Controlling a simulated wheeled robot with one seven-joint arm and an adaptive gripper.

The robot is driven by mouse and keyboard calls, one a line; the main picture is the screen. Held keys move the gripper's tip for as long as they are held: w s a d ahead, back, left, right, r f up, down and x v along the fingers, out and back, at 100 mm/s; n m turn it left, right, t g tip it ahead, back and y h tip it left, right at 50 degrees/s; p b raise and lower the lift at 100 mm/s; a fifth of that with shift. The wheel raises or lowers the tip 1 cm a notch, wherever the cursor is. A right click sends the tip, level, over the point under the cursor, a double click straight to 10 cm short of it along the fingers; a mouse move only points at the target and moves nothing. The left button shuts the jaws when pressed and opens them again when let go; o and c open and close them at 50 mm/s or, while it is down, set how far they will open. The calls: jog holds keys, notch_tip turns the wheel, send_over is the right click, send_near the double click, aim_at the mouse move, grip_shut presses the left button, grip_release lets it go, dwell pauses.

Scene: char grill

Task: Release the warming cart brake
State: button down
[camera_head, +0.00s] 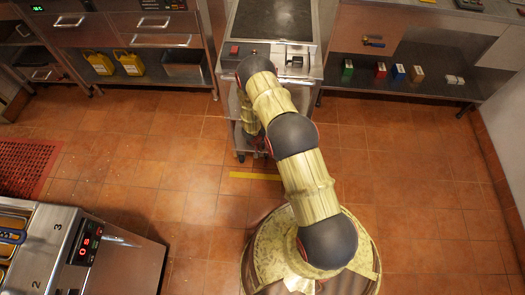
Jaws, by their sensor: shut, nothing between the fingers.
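The cart (309,74) stands upright at the top middle, in a gap between two counters. It has a dark flat top (274,18), a steel front panel with a red part (234,50), and open lower shelves. My arm bends over its front and its end section points down there. My gripper (260,149) is low at the cart's front, mostly hidden behind my own arm; it is shut and empty. A dark caster shows at the cart's lower left. I cannot make out a brake lever, or whether my gripper touches one.
A yellow floor strip (254,176) lies before the cart. Counters flank it; the right shelf (425,86) holds small coloured boxes, the left shelf yellow jugs (130,63). A steel unit with a red display (120,262) stands lower left. Tiled floor is clear on both sides.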

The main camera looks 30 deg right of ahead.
jog(key=shift+s+d+f+b, duration=0.25)
jog(key=shift+f+b, duration=0.6)
jog(key=shift+f, duration=1.05)
jog(key=shift+s+d+f+b, duration=0.1)
jog(key=shift+d+f+b, duration=0.2)
jog(key=shift+f+b, duration=1.05)
jog(key=shift+s+d+f+b, duration=0.15)
jog(key=shift+d+f+b, duration=0.15)
jog(key=shift+f, duration=2.1)
